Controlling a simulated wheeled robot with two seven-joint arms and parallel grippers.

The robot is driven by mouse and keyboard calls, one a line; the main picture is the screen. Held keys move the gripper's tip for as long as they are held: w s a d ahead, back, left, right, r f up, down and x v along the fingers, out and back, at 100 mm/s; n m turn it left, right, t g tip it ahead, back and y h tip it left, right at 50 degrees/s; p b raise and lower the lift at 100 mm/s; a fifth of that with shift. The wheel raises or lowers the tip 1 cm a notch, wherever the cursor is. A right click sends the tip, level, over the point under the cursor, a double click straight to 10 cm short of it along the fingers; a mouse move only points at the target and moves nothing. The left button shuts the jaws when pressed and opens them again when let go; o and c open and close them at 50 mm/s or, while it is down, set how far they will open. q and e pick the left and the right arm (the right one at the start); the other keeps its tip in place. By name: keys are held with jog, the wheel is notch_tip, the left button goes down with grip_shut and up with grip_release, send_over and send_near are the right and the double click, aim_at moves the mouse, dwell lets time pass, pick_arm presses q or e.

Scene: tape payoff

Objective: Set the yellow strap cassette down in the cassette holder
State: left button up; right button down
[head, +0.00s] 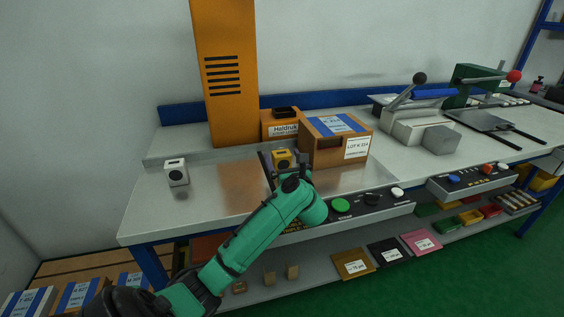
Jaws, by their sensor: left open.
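The yellow strap cassette (282,155) is a small yellow block with a dark round spot. It stands on the bench just beyond my left gripper (283,168). The gripper is open, its dark fingers close to the cassette; the arm and fingers hide its lower part, so I cannot tell whether they touch. An orange unit (277,125) with a dark opening on top and a label stands behind the cassette. I cannot tell for sure whether this is the cassette holder. My right gripper is not in view.
A brown box with a blue stripe (325,155) stands close on the right. A white cassette (176,172) stands at the left, and a tall orange cabinet (225,110) rises behind. A button panel (365,205) lines the front edge. The left of the bench is mostly clear.

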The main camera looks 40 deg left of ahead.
pick_arm(q)
jog(key=x, duration=0.6)
jog(key=shift+d+p, duration=0.1)
jog(key=shift+p, duration=0.25)
jog(key=shift+d, duration=0.1)
jog(key=shift+c, duration=1.2)
grip_shut()
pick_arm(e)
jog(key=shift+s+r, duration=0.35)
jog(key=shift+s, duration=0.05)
pick_arm(q)
jog(key=shift+r, duration=0.15)
